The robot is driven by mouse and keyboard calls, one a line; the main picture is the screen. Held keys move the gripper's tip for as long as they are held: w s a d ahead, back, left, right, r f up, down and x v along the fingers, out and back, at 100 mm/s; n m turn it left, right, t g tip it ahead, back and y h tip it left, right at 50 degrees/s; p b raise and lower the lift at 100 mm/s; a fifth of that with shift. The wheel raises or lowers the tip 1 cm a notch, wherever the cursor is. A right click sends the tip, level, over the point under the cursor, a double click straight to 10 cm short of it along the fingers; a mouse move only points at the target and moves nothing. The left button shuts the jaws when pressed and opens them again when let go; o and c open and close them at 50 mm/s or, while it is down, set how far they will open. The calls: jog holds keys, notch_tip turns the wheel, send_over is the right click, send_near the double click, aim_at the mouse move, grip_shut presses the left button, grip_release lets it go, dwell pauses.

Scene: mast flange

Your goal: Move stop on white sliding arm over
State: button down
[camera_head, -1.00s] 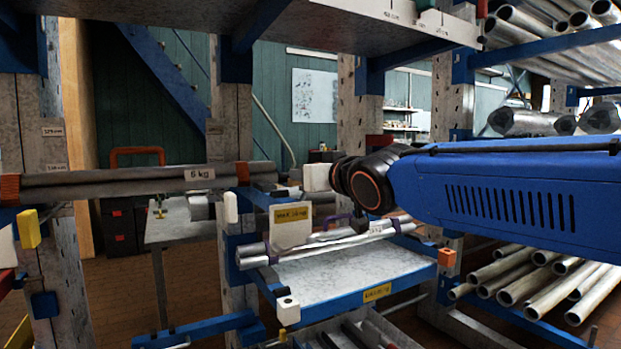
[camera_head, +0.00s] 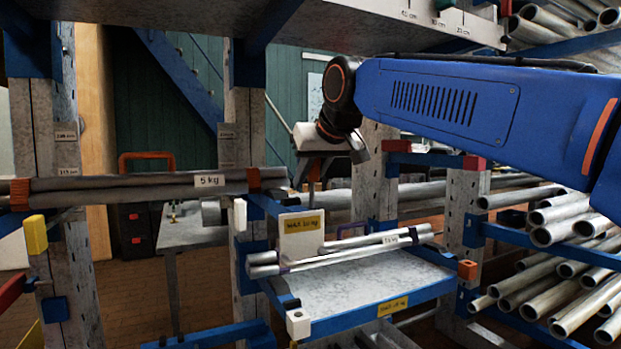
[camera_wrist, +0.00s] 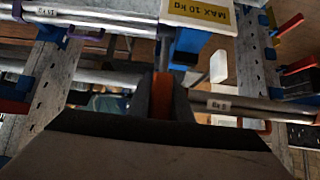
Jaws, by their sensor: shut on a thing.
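My gripper (camera_head: 313,186) is behind and above the white plate marked MAX 10 kg (camera_head: 301,248), pointing down. In the wrist view (camera_wrist: 163,92) its dark fingers are closed around an orange piece (camera_wrist: 162,104). I cannot tell exactly which part this piece belongs to. The white plate (camera_wrist: 180,28) shows upside down at the top of the wrist view. A white bar (camera_wrist: 218,72) is right of the fingers. In the head view, a white block (camera_head: 240,213) stands on the left post, and another white block (camera_head: 298,323) is at the front shelf corner.
A pipe bundle labelled 5 kg (camera_head: 150,187) crosses the left, with orange bands around it. Bright pipes (camera_head: 345,253) lie over the blue-edged shelf (camera_head: 345,318). Uprights and stacked pipes (camera_head: 560,220) crowd the right. An upper shelf (camera_head: 350,22) hangs above my arm.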

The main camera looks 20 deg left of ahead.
jog(key=shift+w+a+f+g+h, duration=0.2)
jog(key=shift+w+a+g+h, duration=0.15)
jog(key=shift+g+h, duration=0.2)
dwell(0.4)
jog(key=c, duration=1.6)
grip_release()
jog(key=shift+r, duration=0.1)
jog(key=v, duration=1.7)
jog(key=shift+r, duration=0.1)
